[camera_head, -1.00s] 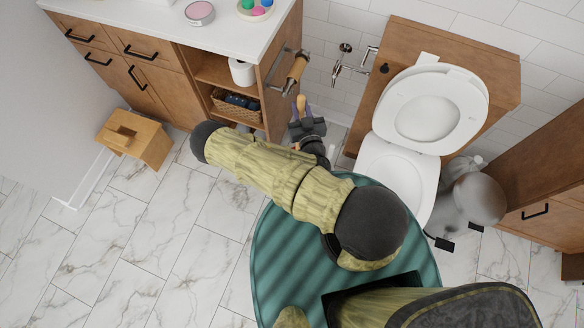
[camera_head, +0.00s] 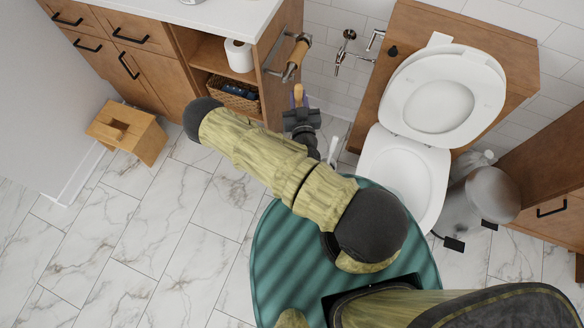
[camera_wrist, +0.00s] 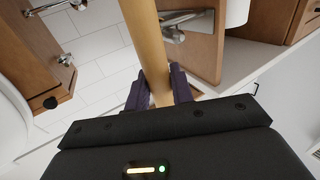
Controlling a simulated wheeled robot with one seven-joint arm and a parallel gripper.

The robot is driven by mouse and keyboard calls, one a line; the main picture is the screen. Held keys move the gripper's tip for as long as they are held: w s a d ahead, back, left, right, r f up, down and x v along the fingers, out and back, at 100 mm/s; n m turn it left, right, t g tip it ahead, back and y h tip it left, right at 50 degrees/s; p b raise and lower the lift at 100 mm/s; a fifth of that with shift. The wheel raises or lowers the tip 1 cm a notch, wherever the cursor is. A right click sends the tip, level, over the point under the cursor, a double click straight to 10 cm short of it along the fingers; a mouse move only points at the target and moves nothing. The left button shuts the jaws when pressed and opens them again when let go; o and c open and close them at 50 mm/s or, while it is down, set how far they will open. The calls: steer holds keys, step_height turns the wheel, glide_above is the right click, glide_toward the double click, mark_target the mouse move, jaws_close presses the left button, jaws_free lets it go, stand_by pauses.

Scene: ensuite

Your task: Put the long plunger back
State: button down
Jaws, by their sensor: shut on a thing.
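The plunger's light wooden handle (camera_wrist: 147,40) runs up through the wrist view between my gripper's dark fingers. In the head view only a short tip of the handle (camera_head: 298,91) shows above my gripper (camera_head: 299,108). My gripper (camera_wrist: 158,92) is shut on the handle, between the vanity's right end and the toilet. The plunger's lower end is hidden in both views, so I cannot tell what it touches.
The toilet (camera_head: 405,170), lid raised, stands right of my gripper. The vanity (camera_head: 150,65) with a towel bar and paper roll (camera_head: 239,55) is at left. A wooden stool (camera_head: 127,130) and grey bin (camera_head: 486,193) stand on the tiles. Floor at lower left is clear.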

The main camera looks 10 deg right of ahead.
steer(key=w+f+m+h+b, duration=0.1)
steer(key=w+f+b, duration=0.4)
steer(key=f+b, duration=0.6)
steer(key=w+f+m+g+h+b, duration=0.1)
steer(key=w+f+b, duration=0.4)
steer(key=b, duration=2.4)
step_height(320, 180, down, 6)
steer(key=m+h, duration=0.1)
steer(key=h, duration=0.1)
steer(key=shift+d+f+g+h, duration=0.15)
steer(key=shift+g+h, duration=0.15)
steer(key=shift+h, duration=0.1)
steer(key=shift+f+b, duration=1.65)
steer(key=shift+f, duration=0.75)
steer(key=shift+f+b, duration=1.45)
steer(key=shift+f, duration=1.05)
